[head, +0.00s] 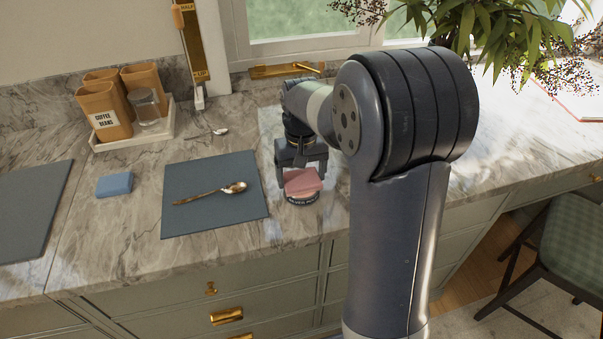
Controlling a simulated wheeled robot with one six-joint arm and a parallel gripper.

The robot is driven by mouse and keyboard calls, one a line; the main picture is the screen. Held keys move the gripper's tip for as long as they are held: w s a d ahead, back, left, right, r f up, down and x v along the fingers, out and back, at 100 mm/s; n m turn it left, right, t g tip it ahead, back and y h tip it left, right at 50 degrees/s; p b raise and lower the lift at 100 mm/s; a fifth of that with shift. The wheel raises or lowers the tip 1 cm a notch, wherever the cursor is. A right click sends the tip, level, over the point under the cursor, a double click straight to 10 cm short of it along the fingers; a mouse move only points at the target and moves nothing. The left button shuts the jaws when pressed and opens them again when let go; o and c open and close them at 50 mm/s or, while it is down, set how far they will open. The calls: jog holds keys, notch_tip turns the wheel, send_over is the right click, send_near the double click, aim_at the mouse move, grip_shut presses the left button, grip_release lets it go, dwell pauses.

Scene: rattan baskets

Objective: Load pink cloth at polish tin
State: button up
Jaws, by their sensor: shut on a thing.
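The pink cloth (302,182) is a small folded pad at the right of the dark mat. My gripper (302,176) points down and is shut on the pink cloth, with a finger on each side of it. The polish tin (303,199) is a round dark tin with pale lettering, on the counter near its front edge. The cloth sits at the top of the tin in this view and hides most of its upper face. I cannot tell whether cloth and tin touch.
A gold spoon (212,193) lies on the dark mat (190,225). A blue block (114,184) is further left. A tray (133,142) with orange canisters and a glass stands at the back left. A leafy plant (480,25) is at the back right.

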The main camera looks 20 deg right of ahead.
aim_at(302, 179)
notch_tip(302, 179, up, 7)
jog(key=p, duration=0.6)
dwell(0.4)
jog(key=shift+s+f, duration=0.1)
dwell(0.6)
